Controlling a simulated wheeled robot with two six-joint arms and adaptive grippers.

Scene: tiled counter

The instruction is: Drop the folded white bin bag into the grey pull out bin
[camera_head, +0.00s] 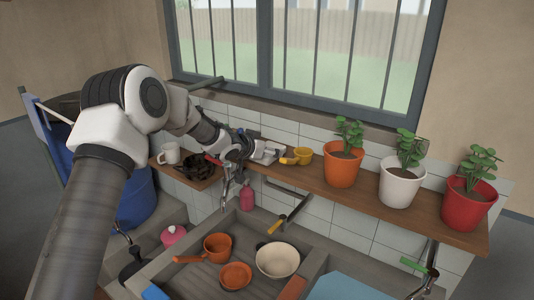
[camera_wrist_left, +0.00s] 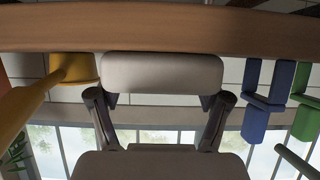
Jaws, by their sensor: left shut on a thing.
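The folded white bin bag (camera_wrist_left: 162,72) is a pale, rounded block between the two fingers of my left gripper (camera_wrist_left: 160,108) in the left wrist view. The fingers close on its two ends. In the head view my left gripper (camera_head: 252,152) reaches across from the left to the wooden shelf below the window, with the white bag (camera_head: 270,154) at its tip. I cannot tell whether the bag touches the shelf. I cannot make out a grey pull out bin in either view. My right gripper is not in view.
On the shelf (camera_head: 325,190), a yellow pan (camera_head: 303,156) stands right beside the bag. Orange, white and red plant pots stand further right. A white mug (camera_head: 170,153) is at the left. Below are a sink with an orange pot (camera_head: 218,246) and cream bowl (camera_head: 278,260).

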